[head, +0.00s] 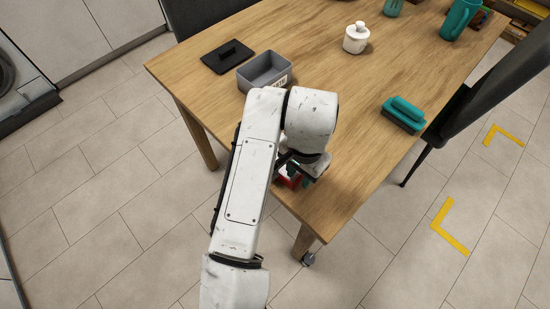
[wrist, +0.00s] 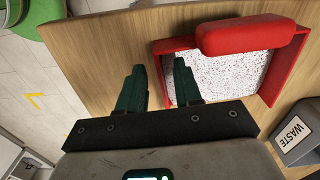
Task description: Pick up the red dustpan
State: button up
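The red dustpan (wrist: 250,36) lies on the wooden table at the right of the wrist view, with a thick red handle block and a white speckled pan surface. In the head view only a small red part (head: 289,181) shows at the table's near edge, mostly hidden by my arm. My gripper (wrist: 158,78) is open, with nothing held between its dark green fingers. In the wrist view its right finger overlaps the pan's left side and its left finger is over bare wood. The pan's left rim shows between them. I cannot tell whether they touch it.
A grey bin marked WASTE (head: 265,73) stands beside my arm, with a black lid (head: 227,57) behind it. A white jar (head: 356,38), a teal brush (head: 404,114) and a teal jug (head: 459,20) are on the table. A black chair (head: 490,80) stands at the right edge.

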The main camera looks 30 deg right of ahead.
jog(key=shift+f, duration=0.6)
jog(key=shift+c, duration=0.5)
grip_shut()
